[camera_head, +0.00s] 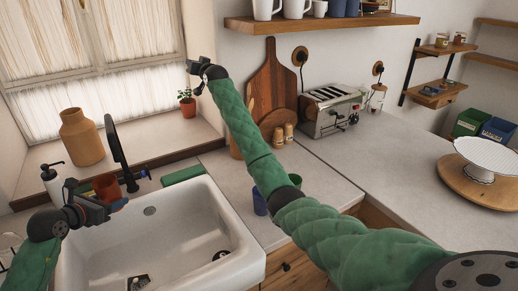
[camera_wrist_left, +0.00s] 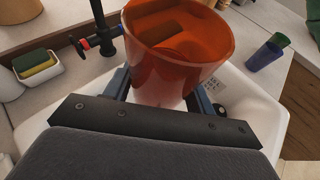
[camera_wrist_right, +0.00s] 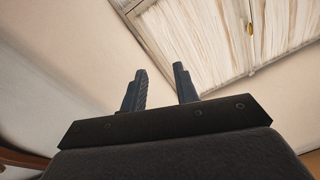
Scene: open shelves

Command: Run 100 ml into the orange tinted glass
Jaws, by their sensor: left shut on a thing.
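The orange tinted glass (camera_head: 106,186) is held upright over the left part of the white sink (camera_head: 170,222), near the black tap (camera_head: 117,147). My left gripper (camera_head: 104,204) is shut on it; in the left wrist view the glass (camera_wrist_left: 177,65) sits between the fingers. No stream of water shows, and I cannot tell whether the glass holds any. The tap (camera_wrist_left: 103,30) stands left of the glass in that view, with a red and blue mark by its handle. My right gripper (camera_head: 200,70) is raised near the window; its fingers are apart and empty in the right wrist view (camera_wrist_right: 160,85).
A soap bottle (camera_head: 50,178) and tan vase (camera_head: 80,137) stand left of the tap. A blue cup (camera_head: 259,201) and a green one (camera_wrist_left: 274,42) stand on the counter right of the sink. A toaster (camera_head: 331,108) and cutting board (camera_head: 271,85) stand farther back.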

